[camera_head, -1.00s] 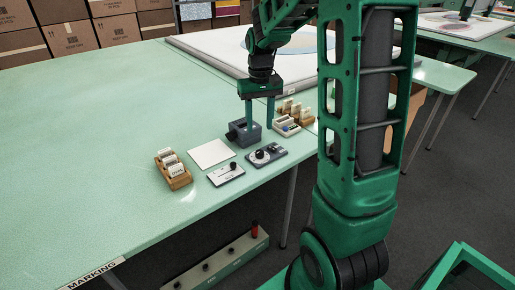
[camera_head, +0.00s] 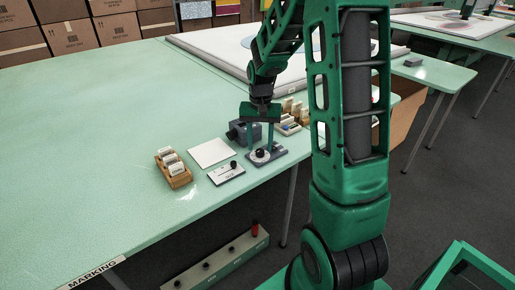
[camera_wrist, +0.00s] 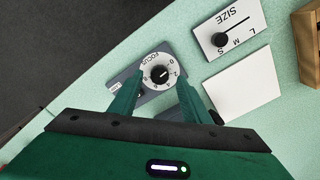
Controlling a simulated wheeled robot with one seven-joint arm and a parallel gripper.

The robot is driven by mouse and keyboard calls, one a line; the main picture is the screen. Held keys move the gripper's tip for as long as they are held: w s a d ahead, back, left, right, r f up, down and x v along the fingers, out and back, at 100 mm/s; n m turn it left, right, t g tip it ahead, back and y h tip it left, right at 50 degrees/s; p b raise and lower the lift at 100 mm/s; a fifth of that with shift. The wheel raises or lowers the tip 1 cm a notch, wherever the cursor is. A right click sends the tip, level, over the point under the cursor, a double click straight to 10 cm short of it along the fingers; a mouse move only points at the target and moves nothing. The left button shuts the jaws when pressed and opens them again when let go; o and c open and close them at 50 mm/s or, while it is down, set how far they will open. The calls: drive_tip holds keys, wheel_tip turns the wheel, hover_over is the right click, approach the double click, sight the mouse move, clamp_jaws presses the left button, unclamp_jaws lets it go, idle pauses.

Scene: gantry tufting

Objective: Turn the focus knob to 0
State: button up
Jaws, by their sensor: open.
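The focus knob (camera_wrist: 159,73) is a small black knob on a white dial marked FOCUS with numerals around it, set on a grey-blue unit (camera_head: 277,155) near the table's front edge. I cannot tell for certain which numeral the knob points at. My gripper (camera_wrist: 160,78) is open and empty and points down. In the wrist view its two green fingers stand on either side of the dial, with the knob between them. In the head view my gripper (camera_head: 260,150) is right over the focus unit, and its fingers partly hide the dial. Whether they touch the knob does not show.
A SIZE plate (camera_wrist: 240,25) with a black knob lies beside the focus unit, near a blank white sheet (camera_head: 211,151). A dark grey box (camera_head: 237,131) stands just behind. Card racks stand at left (camera_head: 179,177) and at the back right. The table's left part is clear.

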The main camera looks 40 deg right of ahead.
sight(260, 150)
drive_tip(key=shift+f, duration=1)
drive_tip(key=c, duration=1)
drive_tip(key=shift+n, duration=0.5)
drive_tip(key=shift+c, duration=0.2)
drive_tip(key=o, duration=1)
drive_tip(key=shift+o, duration=0.2)
wheel_tip(260, 150, up, 11)
